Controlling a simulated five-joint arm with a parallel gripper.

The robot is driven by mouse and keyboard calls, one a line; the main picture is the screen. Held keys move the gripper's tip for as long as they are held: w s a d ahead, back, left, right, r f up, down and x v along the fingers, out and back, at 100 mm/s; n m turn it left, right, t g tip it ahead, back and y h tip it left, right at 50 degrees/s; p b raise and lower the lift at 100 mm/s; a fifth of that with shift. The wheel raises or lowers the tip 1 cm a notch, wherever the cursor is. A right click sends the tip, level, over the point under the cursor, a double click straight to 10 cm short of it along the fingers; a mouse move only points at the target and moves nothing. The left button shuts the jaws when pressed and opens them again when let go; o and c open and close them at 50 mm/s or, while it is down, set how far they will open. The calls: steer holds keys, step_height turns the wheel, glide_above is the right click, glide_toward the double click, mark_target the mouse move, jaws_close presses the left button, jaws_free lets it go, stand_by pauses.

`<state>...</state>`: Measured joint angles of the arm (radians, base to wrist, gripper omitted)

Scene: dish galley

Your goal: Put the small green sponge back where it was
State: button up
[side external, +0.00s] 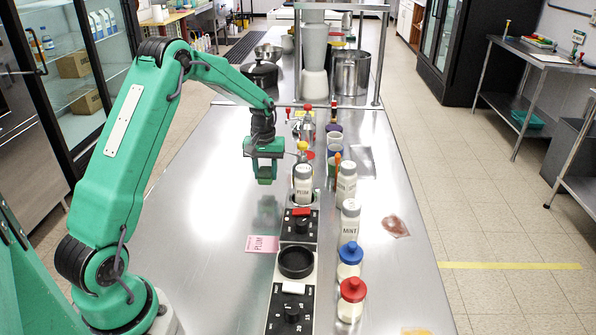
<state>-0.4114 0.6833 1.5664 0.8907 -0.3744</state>
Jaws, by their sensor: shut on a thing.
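My gripper (265,174) hangs above the steel counter, left of the row of bottles, pointing down. It is shut on a small green thing, which I take to be the small green sponge (265,180). Its green is close to that of my jaws, so its outline is hard to make out. The held thing is apart from the white bottle to its right. A dim greenish reflection shows on the counter below it.
A white labelled bottle (303,187) stands just right of my gripper. Black dial panels (291,311) and a round black dish (296,263) lie in front. A pink PLUM card (262,244) lies left of them. The left counter (210,235) is mostly clear.

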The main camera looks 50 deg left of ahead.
mark_target(266, 181)
steer(key=shift+f, duration=1.85)
steer(key=shift+f, duration=0.1)
steer(key=o, duration=1)
steer(key=shift+c, duration=0.2)
step_height(266, 181, up, 12)
steer(key=shift+f, duration=0.1)
steer(key=shift+r, duration=0.25)
steer(key=shift+r, duration=0.1)
